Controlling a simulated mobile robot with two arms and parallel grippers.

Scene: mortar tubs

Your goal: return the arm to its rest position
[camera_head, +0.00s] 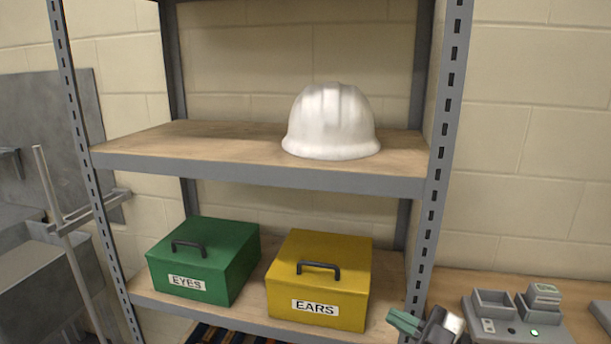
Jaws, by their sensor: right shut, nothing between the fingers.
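My right gripper (426,326) shows at the bottom edge, right of the yellow box and in front of the shelf's right post. It is shut and I see nothing held in it. Part of it is cut off by the frame, and my right arm behind it is out of view. My left gripper is not in view.
A metal shelf unit (260,172) holds a white hard hat (331,122) above, with a green box (205,258) marked EYES and a yellow box (320,278) marked EARS below. A grey device (515,322) sits on the bench at right.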

